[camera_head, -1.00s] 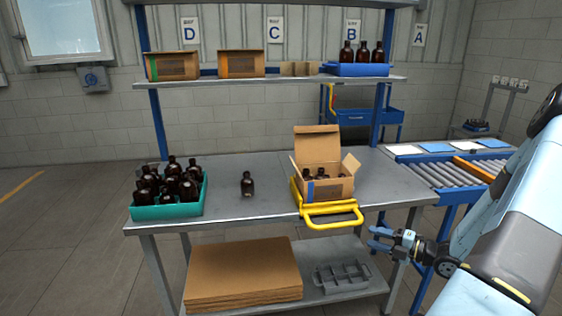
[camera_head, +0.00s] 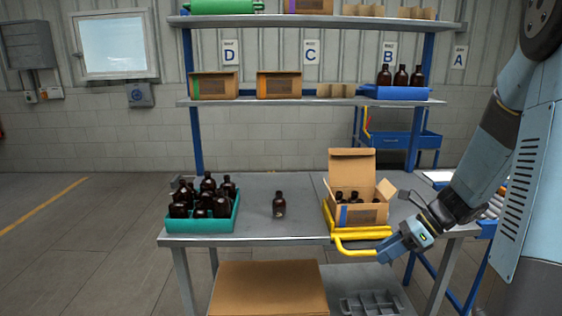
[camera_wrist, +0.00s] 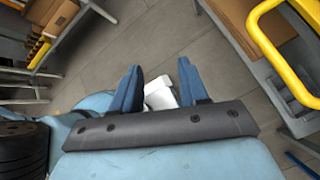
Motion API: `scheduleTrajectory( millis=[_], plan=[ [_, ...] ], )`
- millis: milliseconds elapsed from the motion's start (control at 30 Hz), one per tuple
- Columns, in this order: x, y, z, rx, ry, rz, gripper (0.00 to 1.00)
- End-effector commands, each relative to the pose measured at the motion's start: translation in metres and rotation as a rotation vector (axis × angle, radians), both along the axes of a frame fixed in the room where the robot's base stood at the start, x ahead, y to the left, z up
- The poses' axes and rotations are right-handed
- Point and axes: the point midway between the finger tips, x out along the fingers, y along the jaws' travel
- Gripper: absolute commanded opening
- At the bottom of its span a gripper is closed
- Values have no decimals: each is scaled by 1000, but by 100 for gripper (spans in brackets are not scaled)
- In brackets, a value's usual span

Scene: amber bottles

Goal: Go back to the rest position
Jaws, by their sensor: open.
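My gripper (camera_head: 392,254) is in front of the workbench's right front edge, close to the yellow handle frame (camera_head: 362,250); whether they touch is unclear in the head view. In the wrist view, its two blue fingers (camera_wrist: 158,85) are apart with nothing held between them. A white and grey shape shows behind the fingers, over the floor. My arm comes in from the right side of the head view.
The workbench (camera_head: 300,222) carries a teal crate (camera_head: 200,226) of amber bottles, a lone bottle (camera_head: 279,205) and an open carton (camera_head: 360,214) with bottles inside. Flat cardboard (camera_head: 268,290) and a grey divider (camera_head: 370,304) lie below. Floor at left is clear.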

Motion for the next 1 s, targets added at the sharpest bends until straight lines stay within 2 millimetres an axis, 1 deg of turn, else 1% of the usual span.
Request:
scheduleTrajectory(
  millis=[33, 133, 400, 733, 1000],
  plan=[
    [-5, 5, 8, -45, -47, 62, 44],
    [-15, 13, 22, -129, -139, 195, 44],
    [-43, 26, 58, -347, -382, 552, 44],
    [-77, 35, 104, -599, -664, 991, 44],
    [-106, 35, 142, -806, -875, 1344, 44]
  ],
)
